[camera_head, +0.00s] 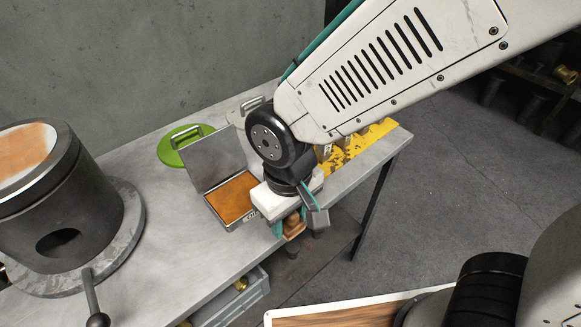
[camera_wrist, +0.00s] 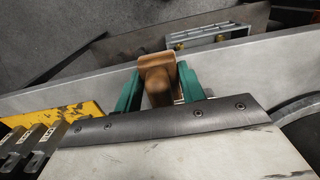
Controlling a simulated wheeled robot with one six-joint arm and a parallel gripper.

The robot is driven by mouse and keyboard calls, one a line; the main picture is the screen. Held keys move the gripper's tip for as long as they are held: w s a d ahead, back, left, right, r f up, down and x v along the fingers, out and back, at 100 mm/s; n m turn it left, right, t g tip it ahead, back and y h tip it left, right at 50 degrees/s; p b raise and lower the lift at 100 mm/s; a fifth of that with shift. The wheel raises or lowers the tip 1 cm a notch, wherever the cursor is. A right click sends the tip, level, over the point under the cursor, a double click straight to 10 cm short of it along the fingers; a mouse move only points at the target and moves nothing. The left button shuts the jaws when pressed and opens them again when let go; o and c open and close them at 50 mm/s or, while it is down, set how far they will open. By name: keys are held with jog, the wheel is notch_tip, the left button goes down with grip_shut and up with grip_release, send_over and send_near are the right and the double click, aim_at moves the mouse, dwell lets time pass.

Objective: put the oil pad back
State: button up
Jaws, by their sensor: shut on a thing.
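My gripper (camera_head: 292,219) has teal fingers and hangs over the front edge of the grey table (camera_head: 190,245). It is shut on a brown wooden-looking handle (camera_head: 294,228), which seems to belong to the oil pad. In the wrist view the handle (camera_wrist: 157,72) stands between the two teal fingers (camera_wrist: 158,90); the pad's working face is hidden. An open metal tin (camera_head: 232,224) with an orange-brown inside and a raised grey lid (camera_head: 205,157) sits on the table, just left of my gripper.
A green disc with a handle (camera_head: 176,153) and a pale handled plate (camera_head: 237,116) lie behind the tin. A yellow, worn rack (camera_head: 378,130) is at the right end. A dark cylinder (camera_head: 80,205) stands left. A grey crate (camera_head: 250,291) is below the table.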

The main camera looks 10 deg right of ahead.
jog(key=w, duration=0.4)
jog(key=w+d+f, duration=0.1)
jog(key=w, duration=0.4)
jog(key=w+d, duration=0.1)
jog(key=w, duration=0.4)
jog(key=shift+w+d+f, duration=0.15)
jog(key=shift+w+d, duration=0.05)
jog(key=shift+f, duration=1.75)
jog(key=shift+f, duration=0.1)
jog(key=o, duration=0.6)
jog(key=shift+f, duration=0.1)
jog(key=shift+o, duration=1.4)
